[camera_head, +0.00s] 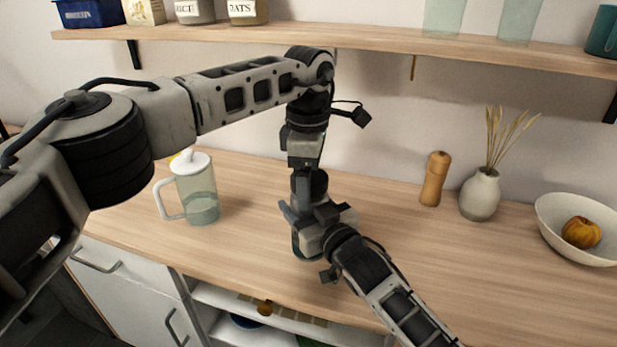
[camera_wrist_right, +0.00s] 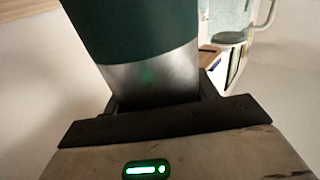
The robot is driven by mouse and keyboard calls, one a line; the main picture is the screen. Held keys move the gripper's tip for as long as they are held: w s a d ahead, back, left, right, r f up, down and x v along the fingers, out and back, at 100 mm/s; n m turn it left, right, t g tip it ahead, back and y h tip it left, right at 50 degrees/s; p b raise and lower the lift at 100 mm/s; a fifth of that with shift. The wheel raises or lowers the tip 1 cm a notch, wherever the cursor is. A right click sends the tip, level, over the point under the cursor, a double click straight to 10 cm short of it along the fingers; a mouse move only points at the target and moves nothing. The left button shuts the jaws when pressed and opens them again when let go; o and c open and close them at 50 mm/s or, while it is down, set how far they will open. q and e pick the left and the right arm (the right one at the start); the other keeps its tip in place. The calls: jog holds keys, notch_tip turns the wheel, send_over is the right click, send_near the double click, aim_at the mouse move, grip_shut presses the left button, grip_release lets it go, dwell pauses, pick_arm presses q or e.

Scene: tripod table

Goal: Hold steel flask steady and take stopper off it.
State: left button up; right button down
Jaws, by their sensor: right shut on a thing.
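The flask (camera_wrist_right: 140,35) shows close up in the right wrist view, with a dark green part and a bare steel band. My right gripper (camera_wrist_right: 160,98) is shut on it at the steel band. In the head view my right gripper (camera_head: 312,215) is around the flask above the middle of the counter, and it hides most of the flask. My left gripper (camera_head: 306,165) points down from above, directly over the flask's top. I cannot tell whether its jaws are open or shut. The stopper cannot be made out clearly behind the grippers.
A glass jug (camera_head: 197,190) with a white lid stands left on the wooden counter (camera_head: 250,200). A pepper mill (camera_head: 435,178), a vase (camera_head: 481,194) with dry stalks and a white bowl (camera_head: 560,215) with fruit stand right. A wall shelf (camera_head: 370,37) runs above.

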pick_arm(q)
notch_tip(320, 180, up, 4)
jog(key=shift+r, duration=0.25)
jog(key=shift+c, duration=0.4)
jog(key=m, duration=0.1)
jog(key=r+m, duration=0.1)
jog(key=m, duration=0.1)
jog(key=shift+m, duration=0.3)
jog(key=m, duration=0.2)
jog(key=r+m, duration=0.1)
jog(key=m, duration=0.5)
jog(key=shift+r, duration=0.4)
jog(key=m, duration=0.3)
jog(key=shift+r, duration=0.25)
jog(key=shift+m, duration=0.3)
jog(key=shift+f, duration=3.95)
